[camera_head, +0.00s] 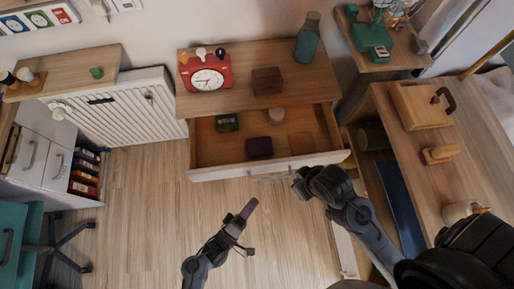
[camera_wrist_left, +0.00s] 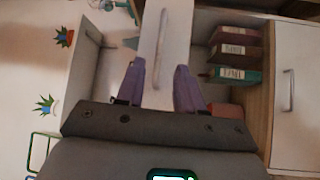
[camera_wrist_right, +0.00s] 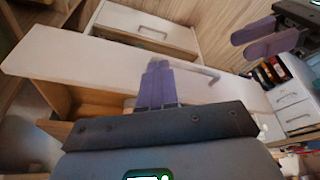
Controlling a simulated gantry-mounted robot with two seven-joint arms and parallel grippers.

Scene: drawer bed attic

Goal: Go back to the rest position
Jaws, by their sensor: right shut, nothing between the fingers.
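My left gripper (camera_head: 249,209) is over the open floor in front of the dresser, its purple fingers pointing up the picture. In the left wrist view its fingers (camera_wrist_left: 158,82) stand apart with nothing between them. My right gripper (camera_head: 298,182) is just in front of the open drawer's front (camera_head: 225,173), near the right end of its handle (camera_head: 268,178). In the right wrist view its purple fingers (camera_wrist_right: 157,82) are together and empty, above the white drawer front (camera_wrist_right: 80,58). Whether they touch the drawer front cannot be told.
The open drawer holds a dark purple box (camera_head: 259,147), a green box (camera_head: 227,122) and a cup (camera_head: 276,116). A red clock (camera_head: 207,80) and a bottle (camera_head: 307,40) stand on the dresser top. A wooden desk (camera_head: 465,165) is at the right. The floor (camera_head: 150,200) at left is clear.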

